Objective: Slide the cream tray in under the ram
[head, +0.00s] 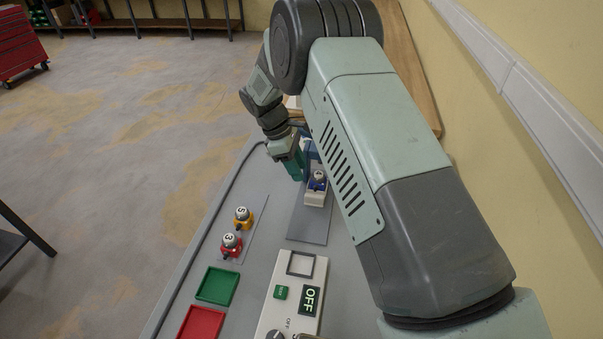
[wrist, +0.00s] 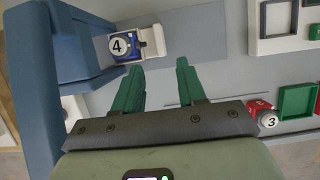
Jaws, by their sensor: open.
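The cream tray (head: 315,198) sits on a grey strip in front of the blue press (head: 311,152). It carries a blue piece topped by a white ball marked 4 (wrist: 122,46). In the wrist view the cream tray (wrist: 155,42) has an upright end facing away from the blue press frame (wrist: 38,90), and its other end is close to the frame. The ram itself I cannot make out. My gripper (wrist: 160,76) is open and empty, with its green fingers apart beside the tray; I cannot tell whether they touch it. In the head view my gripper (head: 294,168) is left of the press.
A yellow piece marked 5 (head: 243,217) and a red piece marked 3 (head: 231,244) stand to the left. Green (head: 217,287) and red (head: 201,323) trays lie nearer. A control box (head: 292,295) reads OFF. The grey strip (head: 309,226) on the tray's near side is clear.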

